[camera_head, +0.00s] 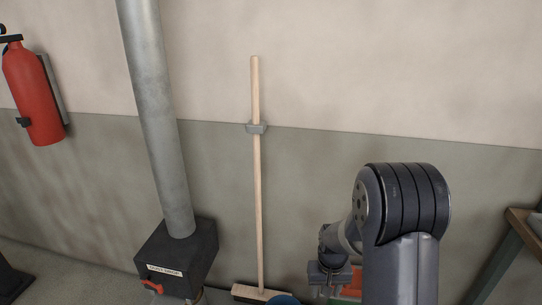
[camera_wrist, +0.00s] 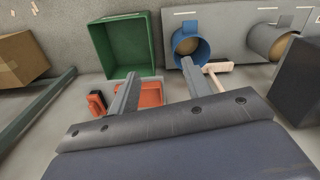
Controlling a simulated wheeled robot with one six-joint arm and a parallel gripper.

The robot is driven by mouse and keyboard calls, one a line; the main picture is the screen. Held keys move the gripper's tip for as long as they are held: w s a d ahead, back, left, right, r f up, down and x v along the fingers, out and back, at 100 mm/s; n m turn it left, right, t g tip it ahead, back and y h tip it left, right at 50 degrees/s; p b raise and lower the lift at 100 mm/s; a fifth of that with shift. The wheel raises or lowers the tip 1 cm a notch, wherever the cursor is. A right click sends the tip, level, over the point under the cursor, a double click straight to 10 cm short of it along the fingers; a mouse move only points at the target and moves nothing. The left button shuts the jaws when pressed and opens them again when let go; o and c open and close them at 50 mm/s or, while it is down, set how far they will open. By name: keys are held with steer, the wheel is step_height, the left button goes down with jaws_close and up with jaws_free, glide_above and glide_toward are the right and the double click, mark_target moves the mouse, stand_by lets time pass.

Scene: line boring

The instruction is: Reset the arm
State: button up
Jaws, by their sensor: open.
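My arm (camera_head: 405,205) is folded at the lower right in the head view, with its dark elbow uppermost. My gripper (camera_wrist: 160,72) shows in the wrist view with its two grey fingers spread apart and nothing between them. The fingers reach over a shallow tray with an orange-red inside (camera_wrist: 151,94). Whether they touch it I cannot tell. In the head view the wrist end is low beside the elbow, and the fingertips are hard to make out.
A green bin (camera_wrist: 122,45) and a blue cylindrical holder (camera_wrist: 190,47) lie beyond the fingers. A cardboard box (camera_wrist: 20,58) is at left. The head view shows a broom (camera_head: 258,200), a grey pipe (camera_head: 160,110), a dark box (camera_head: 178,262) and a red extinguisher (camera_head: 32,92).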

steer(key=f+b, duration=0.4)
steer(key=shift+w+f+b, duration=0.2)
steer(key=shift+w+b, duration=0.15)
steer(key=shift+w, duration=0.05)
steer(key=shift+a, duration=0.1)
